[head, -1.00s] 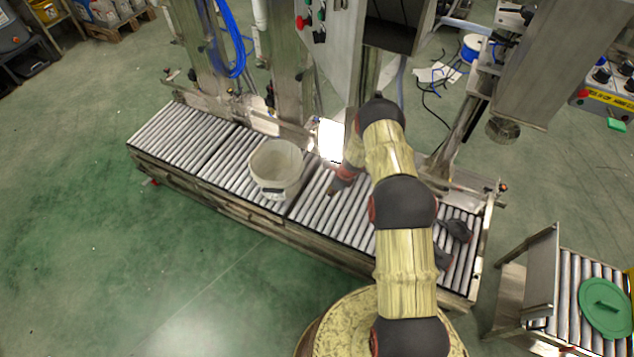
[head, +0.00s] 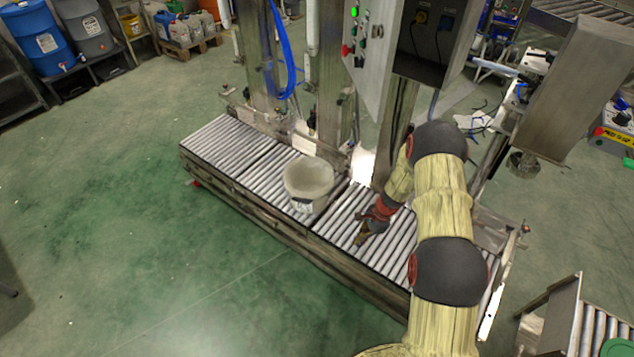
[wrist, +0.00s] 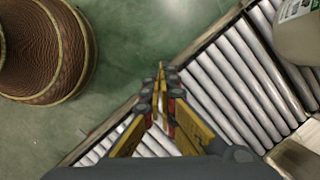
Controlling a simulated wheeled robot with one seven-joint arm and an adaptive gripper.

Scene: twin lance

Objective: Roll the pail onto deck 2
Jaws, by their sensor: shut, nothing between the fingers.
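The pail (head: 309,176) is pale, round and open-topped. It stands upright on the roller conveyor, close to the seam between the middle and right roller sections (head: 385,250). A label shows low on its front side. My gripper (head: 362,240) is over the right section, to the right of the pail and nearer the conveyor's front edge, apart from the pail. In the wrist view, my gripper (wrist: 160,70) has its fingers together and empty. A pale rounded side with a label, likely the pail (wrist: 300,38), is cut off at the top right. No deck numbers are readable.
Steel posts and a control cabinet (head: 372,45) stand along the conveyor's back side. A second roller table (head: 600,325) is at the lower right, with a green lid partly cut off. The green floor (head: 130,230) in front of the conveyor is clear.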

